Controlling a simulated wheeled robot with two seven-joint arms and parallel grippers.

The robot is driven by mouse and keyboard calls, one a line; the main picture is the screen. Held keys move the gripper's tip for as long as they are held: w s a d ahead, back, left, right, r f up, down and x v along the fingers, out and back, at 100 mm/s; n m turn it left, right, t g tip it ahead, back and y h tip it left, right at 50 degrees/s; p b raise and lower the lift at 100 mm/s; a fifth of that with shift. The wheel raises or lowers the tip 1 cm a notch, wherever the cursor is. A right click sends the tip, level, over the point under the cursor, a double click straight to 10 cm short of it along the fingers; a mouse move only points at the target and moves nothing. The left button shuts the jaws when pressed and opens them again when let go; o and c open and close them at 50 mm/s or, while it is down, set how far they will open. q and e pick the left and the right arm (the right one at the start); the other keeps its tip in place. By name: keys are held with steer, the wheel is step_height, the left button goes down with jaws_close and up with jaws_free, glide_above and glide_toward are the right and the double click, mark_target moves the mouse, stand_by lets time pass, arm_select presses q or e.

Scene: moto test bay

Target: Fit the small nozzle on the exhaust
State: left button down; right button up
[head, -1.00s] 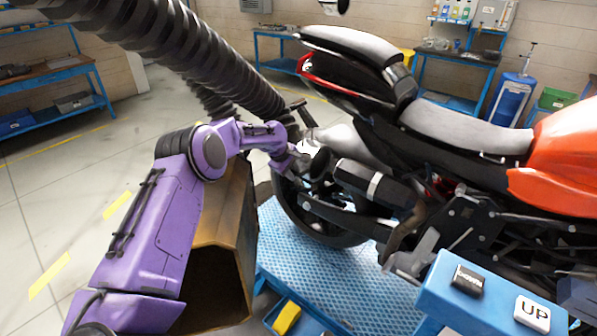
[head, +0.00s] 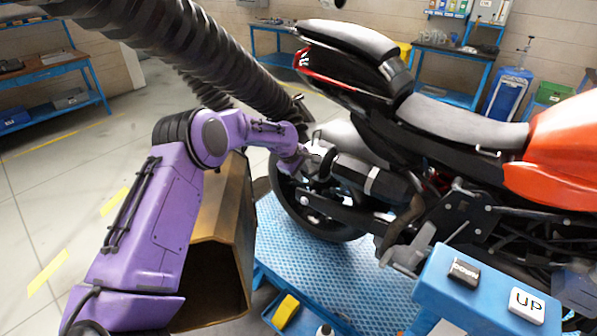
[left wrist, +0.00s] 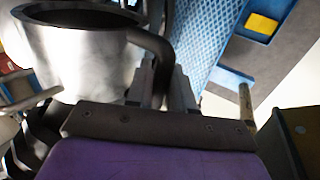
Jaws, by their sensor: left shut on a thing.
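My left gripper (head: 306,160) is at the rear of the motorcycle, just left of the end of the black exhaust (head: 350,172) with its silver band. In the left wrist view its fingers (left wrist: 166,85) are shut on the curved black handle (left wrist: 157,48) of the nozzle. The nozzle (left wrist: 85,65) is a wide silver metal cup with an open rim. In the head view I cannot clearly make out the nozzle beside the gripper, and whether it touches the exhaust is unclear. My right gripper is not in view.
A thick ribbed black hose (head: 190,55) hangs from the upper left to beside my left gripper. The motorcycle (head: 465,130) stands on a blue lift platform (head: 300,245). A blue control box with UP (head: 527,301) and DOWN buttons is at lower right. Floor at left is clear.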

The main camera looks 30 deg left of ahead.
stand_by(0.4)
arm_select(q)
steer(key=shift+w+d+r+t+p, duration=0.15)
steer(key=shift+t+p, duration=0.25)
steer(key=shift+t, duration=0.2)
steer(key=shift+d, duration=0.15)
steer(key=s+d+f, duration=0.1)
steer(key=d, duration=0.8)
steer(key=shift+d+f, duration=0.15)
steer(key=shift+d, duration=0.1)
stand_by(0.8)
steer(key=shift+s+d+f, duration=0.1)
steer(key=shift+f, duration=0.1)
stand_by(0.4)
